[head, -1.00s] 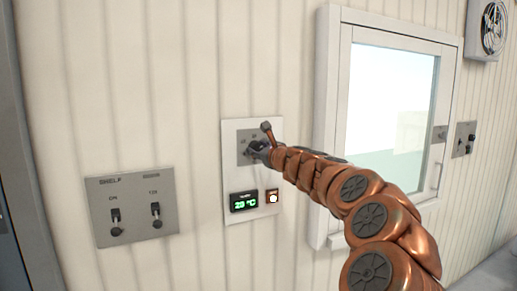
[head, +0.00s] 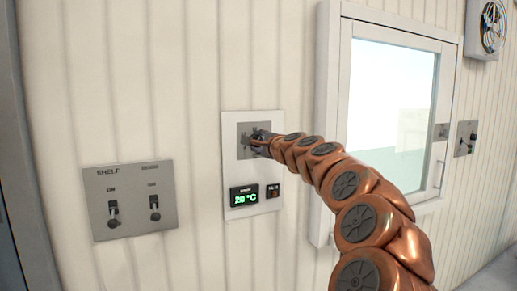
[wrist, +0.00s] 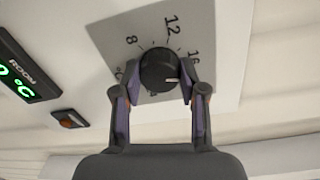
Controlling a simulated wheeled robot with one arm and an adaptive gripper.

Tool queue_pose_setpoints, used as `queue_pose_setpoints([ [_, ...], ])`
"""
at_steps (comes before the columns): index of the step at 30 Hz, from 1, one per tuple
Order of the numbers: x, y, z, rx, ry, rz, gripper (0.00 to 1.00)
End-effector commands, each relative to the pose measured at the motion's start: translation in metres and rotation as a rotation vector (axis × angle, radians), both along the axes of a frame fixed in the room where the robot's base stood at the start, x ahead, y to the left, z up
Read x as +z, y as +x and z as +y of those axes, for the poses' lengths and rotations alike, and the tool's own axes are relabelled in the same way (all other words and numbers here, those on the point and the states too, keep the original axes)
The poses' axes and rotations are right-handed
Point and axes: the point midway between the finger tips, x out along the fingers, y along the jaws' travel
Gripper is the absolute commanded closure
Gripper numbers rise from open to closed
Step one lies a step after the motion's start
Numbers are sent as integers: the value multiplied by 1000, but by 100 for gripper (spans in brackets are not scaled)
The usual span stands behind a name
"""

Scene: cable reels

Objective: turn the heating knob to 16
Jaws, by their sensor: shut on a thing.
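The heating knob (wrist: 158,68) is a dark round knob on a grey dial plate (wrist: 215,75) with the numbers 8, 12 and 16 visible. Its white mark points right, a little below the 16 in the wrist view; the scale there is partly hidden by a finger. My gripper (wrist: 158,78) is shut on the knob, one finger on each side. In the head view my gripper (head: 262,139) covers most of the knob. Below it, the room display (head: 244,196) reads 20 °C in green.
A small indicator (head: 272,191) beside the display looks unlit. A shelf panel (head: 130,185) with two switches is to the left. A framed window (head: 390,110) stands to the right, with another switch panel (head: 466,138) and a fan (head: 488,28) beyond.

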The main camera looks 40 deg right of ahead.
Motion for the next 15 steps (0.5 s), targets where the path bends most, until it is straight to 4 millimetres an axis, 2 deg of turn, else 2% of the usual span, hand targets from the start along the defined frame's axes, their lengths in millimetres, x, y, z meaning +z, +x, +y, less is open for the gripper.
queue_pose_setpoints([
  [6, -3, 1, 1, 1, -122, 43, 93],
  [15, -1, 0, 0, 0, -200, 70, 93],
])
